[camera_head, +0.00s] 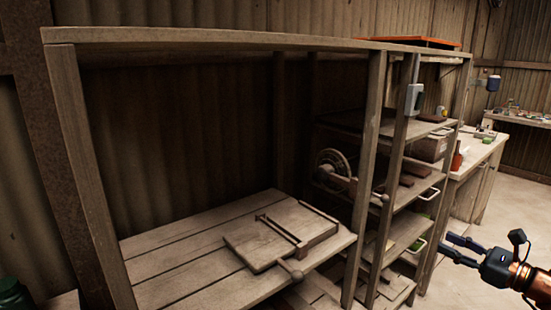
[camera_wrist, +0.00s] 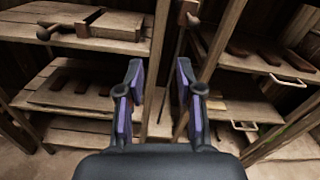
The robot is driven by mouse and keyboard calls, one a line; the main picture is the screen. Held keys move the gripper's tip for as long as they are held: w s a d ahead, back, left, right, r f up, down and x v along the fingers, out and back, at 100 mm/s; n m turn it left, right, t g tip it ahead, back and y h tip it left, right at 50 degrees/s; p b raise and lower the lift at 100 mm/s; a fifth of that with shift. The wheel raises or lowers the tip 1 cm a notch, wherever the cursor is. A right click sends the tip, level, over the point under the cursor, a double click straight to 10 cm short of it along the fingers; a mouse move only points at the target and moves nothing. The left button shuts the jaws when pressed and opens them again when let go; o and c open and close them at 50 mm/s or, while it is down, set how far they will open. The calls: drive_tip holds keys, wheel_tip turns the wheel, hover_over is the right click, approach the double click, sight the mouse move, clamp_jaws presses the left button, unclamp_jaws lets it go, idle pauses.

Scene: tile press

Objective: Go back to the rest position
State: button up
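My gripper (camera_head: 456,247) is at the lower right of the head view, in front of the shelving and apart from it. In the wrist view my gripper (camera_wrist: 156,95) shows two parallel fingers with a wide gap between them, open and empty. The tile press (camera_head: 280,240), a wooden board with a raised frame and a round-knobbed handle, lies on the left shelf (camera_head: 170,265). In the wrist view the press (camera_wrist: 105,24) is at the upper left, clear of the fingers.
Wooden posts (camera_head: 366,180) divide the rack. Narrow shelves (camera_head: 405,235) at its right hold dark tiles and a spoked wheel (camera_head: 334,168). A workbench (camera_head: 478,155) stands behind at the right. The floor (camera_head: 505,220) right of the rack is clear.

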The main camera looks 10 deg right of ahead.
drive_tip(key=s+a+r+n+g+y+p, duration=0.15)
drive_tip(key=a+n+g, duration=0.5)
drive_tip(key=a, duration=0.85)
drive_tip(key=s+a+r+n+g+y+p, duration=0.1)
drive_tip(key=s+a+r+n+g+p, duration=0.15)
drive_tip(key=a+n+g, duration=0.85)
drive_tip(key=s+a+f+n+t+h+p, duration=0.1)
drive_tip(key=s+a+f+n+h+p, duration=0.25)
drive_tip(key=s+a, duration=0.8)
drive_tip(key=s+d+n+h+p, duration=0.3)
drive_tip(key=s+d+n+h, duration=0.3)
drive_tip(key=s, duration=0.6)
drive_tip(key=shift+d+r+g+h, duration=0.4)
drive_tip(key=shift+d+h, duration=0.2)
drive_tip(key=shift+h, duration=0.5)
drive_tip(key=shift+c, duration=0.3)
